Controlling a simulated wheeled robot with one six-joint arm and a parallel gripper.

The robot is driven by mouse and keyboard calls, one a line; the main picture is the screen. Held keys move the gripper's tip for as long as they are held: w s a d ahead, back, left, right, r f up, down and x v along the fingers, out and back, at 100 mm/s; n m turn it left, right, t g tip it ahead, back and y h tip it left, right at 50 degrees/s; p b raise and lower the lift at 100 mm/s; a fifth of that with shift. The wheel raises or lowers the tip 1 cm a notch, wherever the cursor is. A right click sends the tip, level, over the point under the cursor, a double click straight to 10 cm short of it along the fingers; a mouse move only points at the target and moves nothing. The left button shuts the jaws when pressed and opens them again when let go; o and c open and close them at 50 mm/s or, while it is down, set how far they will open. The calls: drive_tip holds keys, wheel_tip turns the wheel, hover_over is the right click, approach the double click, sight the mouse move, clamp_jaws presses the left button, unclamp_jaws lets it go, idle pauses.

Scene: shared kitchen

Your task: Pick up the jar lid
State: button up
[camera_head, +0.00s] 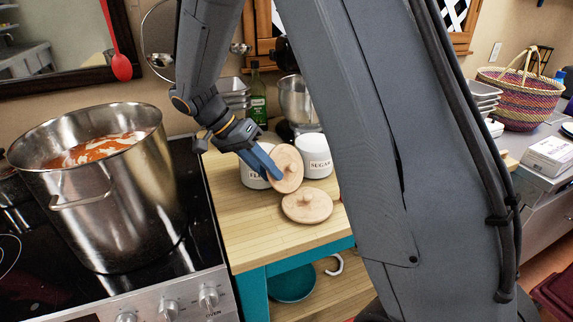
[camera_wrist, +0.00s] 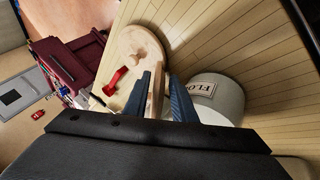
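A round wooden jar lid (camera_head: 288,166) with a knob is tilted nearly upright beside my gripper (camera_head: 268,165). The wrist view shows this lid edge-on (camera_wrist: 156,92) between the two blue fingers (camera_wrist: 160,98), which are closed on it. A second wooden lid (camera_head: 307,207) lies flat on the wooden worktop; it also shows in the wrist view (camera_wrist: 128,50). The white flour jar (camera_head: 251,178) stands behind my gripper, partly hidden by it; its label shows in the wrist view (camera_wrist: 212,86). The white sugar jar (camera_head: 320,168) stands to its right.
A large steel pot (camera_head: 105,210) of red food stands on the stove at left. A green bottle (camera_head: 258,98) and a steel mixer bowl (camera_head: 297,100) stand behind the jars. The front left worktop (camera_head: 250,240) is clear. A woven basket (camera_head: 520,100) stands far right.

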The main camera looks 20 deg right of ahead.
drive_tip(key=shift+s+d+f, duration=0.15)
drive_tip(key=shift+d+f, duration=0.25)
drive_tip(key=shift+f, duration=0.15)
clamp_jaws()
drive_tip(key=shift+r, duration=0.1)
